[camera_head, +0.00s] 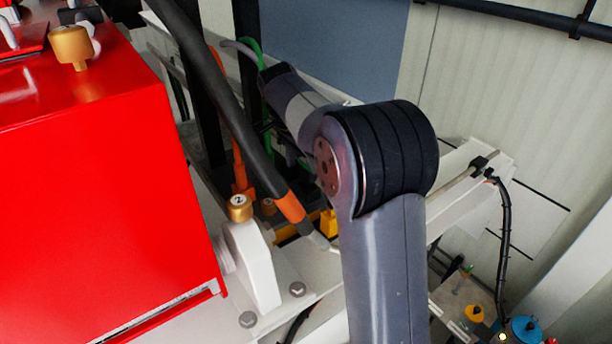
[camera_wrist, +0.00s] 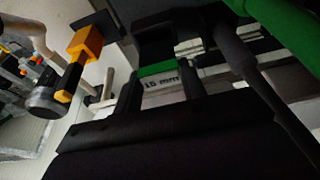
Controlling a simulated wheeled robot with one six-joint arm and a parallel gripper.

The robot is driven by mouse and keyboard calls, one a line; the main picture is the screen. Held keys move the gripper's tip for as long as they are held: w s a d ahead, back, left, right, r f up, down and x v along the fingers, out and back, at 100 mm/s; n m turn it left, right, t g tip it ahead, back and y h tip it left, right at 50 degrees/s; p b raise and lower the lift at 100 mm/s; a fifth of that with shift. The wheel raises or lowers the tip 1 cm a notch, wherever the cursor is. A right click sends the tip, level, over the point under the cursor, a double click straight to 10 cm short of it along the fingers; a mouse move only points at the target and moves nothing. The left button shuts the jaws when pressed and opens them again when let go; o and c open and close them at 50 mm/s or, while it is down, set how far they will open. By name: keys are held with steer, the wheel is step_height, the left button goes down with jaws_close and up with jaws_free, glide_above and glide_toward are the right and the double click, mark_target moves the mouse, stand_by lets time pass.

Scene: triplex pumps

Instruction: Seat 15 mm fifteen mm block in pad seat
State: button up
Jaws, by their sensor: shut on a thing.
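A pale block marked "15 mm" (camera_wrist: 162,83) with a green band along its upper edge shows in the wrist view. My gripper (camera_wrist: 158,90) is shut on it, with one dark finger on each side. A dark part stands right behind the green band; I cannot tell whether the block touches it. I cannot make out the pad seat for certain in either view. In the head view my arm hides the gripper and the block.
In the head view a red housing (camera_head: 100,210) fills the left, with a white bracket (camera_head: 258,268) beside it and a dark hose with an orange end (camera_head: 290,207) close to my arm. The wrist view shows an orange-yellow part (camera_wrist: 84,44) at left and a green part (camera_wrist: 292,35) at right.

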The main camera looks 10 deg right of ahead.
mark_target(303, 169)
steer(key=shift+f+p, duration=0.3)
steer(key=shift+f, duration=2)
steer(key=shift+f, duration=0.2)
steer(key=o, duration=1)
steer(key=shift+r, duration=0.1)
steer(key=v, duration=1.2)
steer(key=shift+s+r+b, duration=0.1)
steer(key=shift+b, duration=0.3)
